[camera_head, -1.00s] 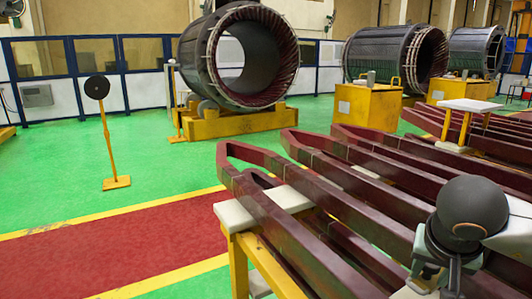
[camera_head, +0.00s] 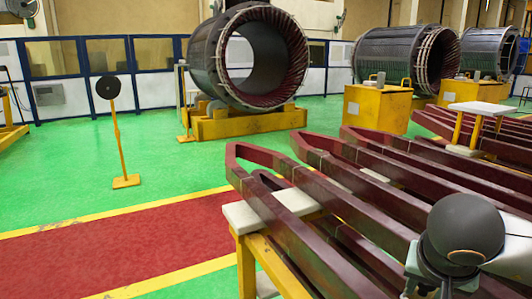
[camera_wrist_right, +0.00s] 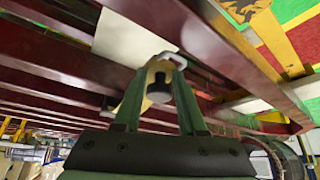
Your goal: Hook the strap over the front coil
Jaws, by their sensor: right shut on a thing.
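The front coil (camera_head: 285,232) is a long dark-red bar loop, nearest in a row of similar coils. Its pointed end lies over a pale pad (camera_head: 295,200) on a yellow stand. In the right wrist view my right gripper (camera_wrist_right: 163,68) is shut on a small pale piece with a metal loop, which looks like the strap (camera_wrist_right: 160,72). A dark knob sits between the fingers. Dark-red coil bars pass behind the gripper there; contact cannot be told. My left gripper is out of view.
A large stator (camera_head: 248,55) stands on a yellow base at the back. A yellow cabinet (camera_head: 376,108) and a small white-topped table (camera_head: 477,108) stand behind the coils. A yellow pole with a black disc (camera_head: 109,88) stands left.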

